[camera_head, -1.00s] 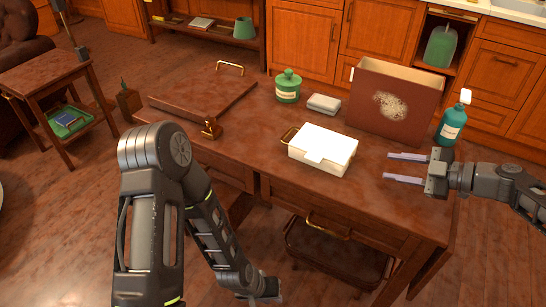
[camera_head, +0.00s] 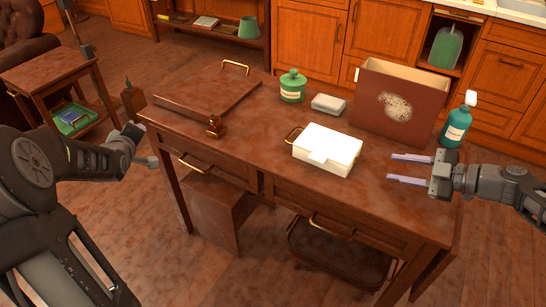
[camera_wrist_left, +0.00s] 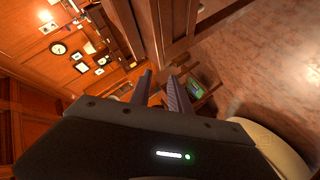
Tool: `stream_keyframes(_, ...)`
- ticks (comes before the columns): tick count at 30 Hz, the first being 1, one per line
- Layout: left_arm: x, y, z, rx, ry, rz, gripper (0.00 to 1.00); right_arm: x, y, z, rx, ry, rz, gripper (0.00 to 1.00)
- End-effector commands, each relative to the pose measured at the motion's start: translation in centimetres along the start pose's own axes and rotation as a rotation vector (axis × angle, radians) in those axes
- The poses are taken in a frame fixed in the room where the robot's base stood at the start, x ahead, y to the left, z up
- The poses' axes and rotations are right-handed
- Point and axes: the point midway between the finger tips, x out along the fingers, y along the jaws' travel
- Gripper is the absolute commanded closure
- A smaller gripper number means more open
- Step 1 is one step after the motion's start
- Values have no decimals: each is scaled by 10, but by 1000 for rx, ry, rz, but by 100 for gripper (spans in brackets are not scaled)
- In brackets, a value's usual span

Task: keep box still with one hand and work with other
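My left gripper (camera_head: 150,147) is off the table's left edge, far from the box. In the left wrist view its fingers (camera_wrist_left: 158,88) stand apart with nothing held between them. A larger reddish-brown box (camera_head: 365,112) with a pale speckled patch stands open-topped at the back right.
A wooden board (camera_head: 205,95) with brass handle lies at the left. A side table (camera_head: 50,75) stands beyond. The table's front middle is clear.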

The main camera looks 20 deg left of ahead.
Motion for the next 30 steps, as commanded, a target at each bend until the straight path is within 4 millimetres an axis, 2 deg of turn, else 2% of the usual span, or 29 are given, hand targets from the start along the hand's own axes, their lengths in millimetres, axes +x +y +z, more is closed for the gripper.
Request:
stream_keyframes(1,-4,34,31,-65,-36,78,77,0,0,0,0,0,0,64)
stream_keyframes(6,-22,96,122,-208,-157,216,77,0,0,0,0,0,0,64)
stream_keyframes(12,-65,147,227,-333,-321,319,77,0,0,0,0,0,0,64)
stream_keyframes(15,-90,161,268,-380,-391,348,77,0,0,0,0,0,0,64)
stream_keyframes(18,-110,170,295,-413,-442,368,77,0,0,0,0,0,0,64)
stream_keyframes(21,-122,174,311,-434,-471,377,77,0,0,0,0,0,0,64)
stream_keyframes(24,-128,176,317,-442,-484,380,77,0,0,0,0,0,0,64)
stream_keyframes(30,-128,176,318,-443,-485,381,77,0,0,0,0,0,0,64)
